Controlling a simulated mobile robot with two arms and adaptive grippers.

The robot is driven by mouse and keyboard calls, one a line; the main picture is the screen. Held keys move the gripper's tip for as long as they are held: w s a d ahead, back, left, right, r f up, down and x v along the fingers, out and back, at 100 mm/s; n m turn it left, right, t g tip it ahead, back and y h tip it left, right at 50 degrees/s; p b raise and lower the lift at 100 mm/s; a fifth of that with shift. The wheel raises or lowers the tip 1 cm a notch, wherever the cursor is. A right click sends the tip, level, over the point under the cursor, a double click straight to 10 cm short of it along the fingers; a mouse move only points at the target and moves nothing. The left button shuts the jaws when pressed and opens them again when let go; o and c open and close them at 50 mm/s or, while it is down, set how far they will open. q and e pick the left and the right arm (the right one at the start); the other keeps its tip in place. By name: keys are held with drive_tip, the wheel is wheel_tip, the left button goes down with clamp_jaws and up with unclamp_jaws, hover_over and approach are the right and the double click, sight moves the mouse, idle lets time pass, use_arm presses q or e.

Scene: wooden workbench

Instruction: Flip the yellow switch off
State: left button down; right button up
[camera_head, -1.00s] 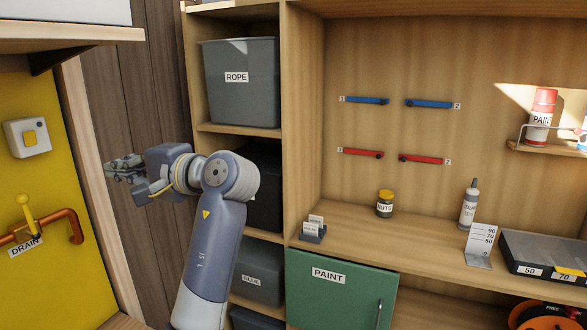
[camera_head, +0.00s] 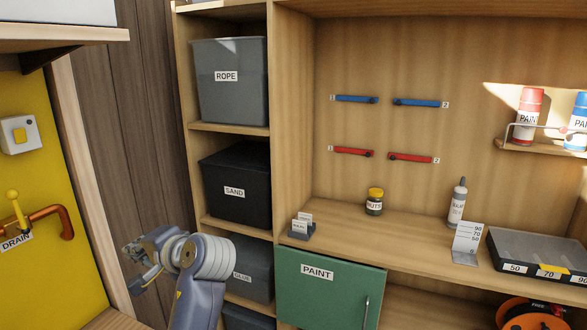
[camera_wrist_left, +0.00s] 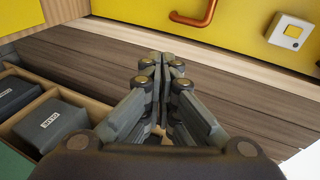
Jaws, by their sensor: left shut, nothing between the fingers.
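The yellow switch (camera_head: 20,136) is a yellow square rocker on a pale box on the yellow panel at the far left. The switch box also shows at the upper right of the left wrist view, with its yellow square (camera_wrist_left: 294,31). My left gripper (camera_head: 133,266) is low at the left in the head view, to the right of and below the switch, well apart from it. In the left wrist view its fingers (camera_wrist_left: 160,62) are together with nothing between them. My right gripper does not show.
An orange-brown pipe handle (camera_head: 62,222) and a yellow-knobbed lever (camera_head: 15,205) labelled DRAIN sit below the switch. A shelf (camera_head: 60,33) juts out above. Bins (camera_head: 235,185) fill the shelving at right, beside a green PAINT door (camera_head: 325,295).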

use_arm(q)
drive_tip(key=s+d+f+g+h, duration=0.1)
drive_tip(key=s+f+h, duration=0.35)
drive_tip(key=f, duration=0.75)
drive_tip(key=s+d+f+h, duration=0.1)
drive_tip(key=s+f+h, duration=0.1)
drive_tip(key=s+f, duration=0.7)
drive_tip(key=s+d+f+n+g+h, duration=0.2)
drive_tip(key=s+d+f+h, duration=0.15)
drive_tip(key=s+f, duration=0.45)
drive_tip(key=s+d+f+n+g+h, duration=0.15)
drive_tip(key=s+d+f, duration=0.35)
drive_tip(key=s, duration=0.8)
wheel_tip(320, 180, down, 26)
drive_tip(key=s+g, duration=0.1)
drive_tip(key=s+a+f+g, duration=0.1)
drive_tip(key=s+a+f, duration=0.2)
drive_tip(key=s+f, duration=1.2)
drive_tip(key=shift+s+f+m, duration=0.35)
drive_tip(key=shift+s+f, duration=0.05)
drive_tip(key=shift+s, duration=0.6)
drive_tip(key=shift+h, duration=0.25)
